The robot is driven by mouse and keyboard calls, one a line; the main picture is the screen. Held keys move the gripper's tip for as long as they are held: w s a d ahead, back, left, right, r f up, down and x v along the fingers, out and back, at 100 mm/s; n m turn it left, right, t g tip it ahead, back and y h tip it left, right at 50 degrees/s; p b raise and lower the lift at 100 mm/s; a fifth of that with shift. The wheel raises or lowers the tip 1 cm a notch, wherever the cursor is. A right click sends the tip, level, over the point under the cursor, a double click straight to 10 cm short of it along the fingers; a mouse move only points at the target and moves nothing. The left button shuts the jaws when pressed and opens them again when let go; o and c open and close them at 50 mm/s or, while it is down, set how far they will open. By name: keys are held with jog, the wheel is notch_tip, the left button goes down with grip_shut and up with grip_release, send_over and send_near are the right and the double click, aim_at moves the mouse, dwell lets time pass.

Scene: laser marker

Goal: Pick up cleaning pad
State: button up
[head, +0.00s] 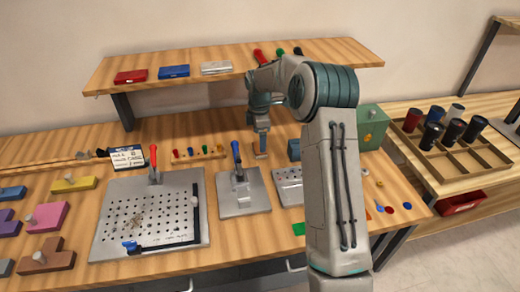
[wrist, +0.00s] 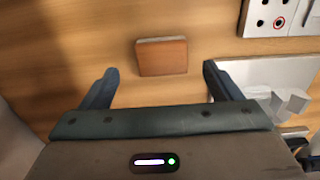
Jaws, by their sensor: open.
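The likely cleaning pad is a small brown, square block with a pale edge (wrist: 162,57). It lies flat on the wooden bench and shows between and just beyond my fingertips in the wrist view. My gripper (wrist: 160,69) is open, with one finger on each side of the pad in the picture and nothing held. In the head view my gripper (head: 261,143) points down over the back of the bench, and the pad there is small and partly hidden by it.
A metal plate with a blue-handled clamp (head: 238,190) stands in front of my gripper. A perforated plate with a red-handled clamp (head: 150,215) is further left. A green box (head: 371,127) stands to the right. A shelf (head: 330,52) hangs above the back of the bench.

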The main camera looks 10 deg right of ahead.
jog(key=shift+s+f+p, duration=0.1)
jog(key=shift+f+p, duration=0.2)
jog(key=shift+f, duration=1.6)
jog(key=c, duration=1.1)
jog(key=shift+r, duration=0.15)
jog(key=shift+r, duration=0.25)
jog(key=r, duration=0.1)
jog(key=r+b, duration=0.1)
jog(key=r, duration=0.1)
jog(key=shift+s+d+r, duration=0.3)
jog(key=shift+d+r, duration=0.05)
jog(key=s+d+r, duration=0.2)
jog(key=s+d+r+b, duration=0.1)
jog(key=s+d+r, duration=0.1)
jog(key=s, duration=0.1)
jog(key=s+d+r+b, duration=0.1)
jog(key=s+d+r, duration=0.1)
jog(key=s, duration=0.1)
jog(key=shift+s+d+r, duration=0.2)
jog(key=shift+d+r, duration=0.05)
jog(key=shift+d, duration=0.15)
jog(key=shift+o, duration=0.5)
